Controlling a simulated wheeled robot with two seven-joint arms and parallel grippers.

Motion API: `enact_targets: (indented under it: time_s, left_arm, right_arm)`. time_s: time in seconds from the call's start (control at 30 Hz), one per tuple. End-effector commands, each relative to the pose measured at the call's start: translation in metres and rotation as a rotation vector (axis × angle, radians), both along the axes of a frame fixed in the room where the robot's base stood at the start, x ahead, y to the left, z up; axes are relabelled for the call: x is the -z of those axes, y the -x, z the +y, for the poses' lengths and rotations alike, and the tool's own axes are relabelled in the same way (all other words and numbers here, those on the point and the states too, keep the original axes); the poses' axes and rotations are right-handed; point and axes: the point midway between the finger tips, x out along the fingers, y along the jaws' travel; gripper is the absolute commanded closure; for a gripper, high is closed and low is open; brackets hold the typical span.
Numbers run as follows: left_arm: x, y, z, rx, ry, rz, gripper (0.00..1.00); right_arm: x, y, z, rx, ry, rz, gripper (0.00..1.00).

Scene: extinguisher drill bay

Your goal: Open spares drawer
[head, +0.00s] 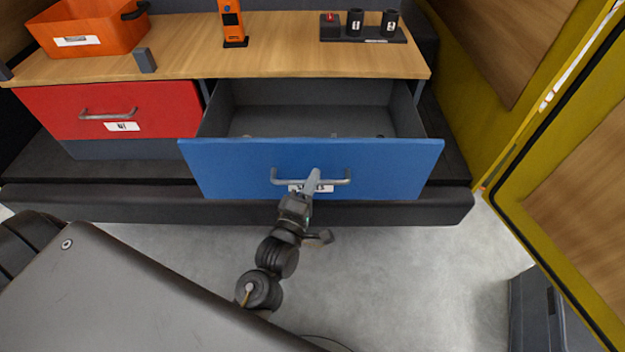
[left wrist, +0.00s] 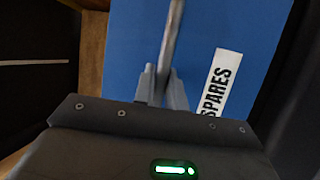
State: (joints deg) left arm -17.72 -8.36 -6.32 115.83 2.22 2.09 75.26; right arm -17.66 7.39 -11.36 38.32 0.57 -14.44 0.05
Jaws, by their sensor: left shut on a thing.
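The blue spares drawer (head: 228,168) stands pulled out from under the wooden worktop, and its grey inside shows. Its metal bar handle (head: 343,180) runs across the front, over a white label that reads SPARES in the left wrist view (left wrist: 217,85). My left gripper (head: 313,178) is at the middle of the handle, shut on it. In the left wrist view the fingers (left wrist: 162,85) close around the handle bar (left wrist: 173,30). Small items lie in the drawer, too small to make out. My right gripper is not in view.
A closed red drawer (head: 60,105) is to the left. The worktop (head: 190,50) bears an orange bin (head: 85,40), an orange device (head: 232,22) and a dark rack (head: 362,33). A yellow-framed door (head: 560,170) stands at the right. Grey floor (head: 420,270) is clear in front.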

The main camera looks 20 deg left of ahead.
Motion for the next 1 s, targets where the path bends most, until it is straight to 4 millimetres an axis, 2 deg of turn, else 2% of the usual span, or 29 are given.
enact_targets:
  time_s: [0.03, 0.2, 0.53, 0.67, 1.0]
  left_arm:
    - [0.0, 0.0, -0.001, 0.002, 0.001, 0.0, 0.85]
    - [0.0, 0.0, -0.001, 0.001, 0.001, 0.001, 0.66]
    - [0.002, 0.006, 0.0, 0.0, 0.0, 0.002, 0.66]
    - [0.007, 0.024, 0.0, 0.001, 0.0, 0.004, 0.66]
    - [0.018, 0.087, -0.002, 0.001, 0.001, 0.003, 0.66]
  right_arm:
    - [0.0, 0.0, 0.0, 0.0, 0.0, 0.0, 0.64]
    - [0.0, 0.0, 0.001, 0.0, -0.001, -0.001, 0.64]
    - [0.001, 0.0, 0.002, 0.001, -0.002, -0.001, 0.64]
    - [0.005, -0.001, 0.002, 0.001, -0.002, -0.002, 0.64]
    - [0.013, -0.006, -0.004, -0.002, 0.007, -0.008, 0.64]
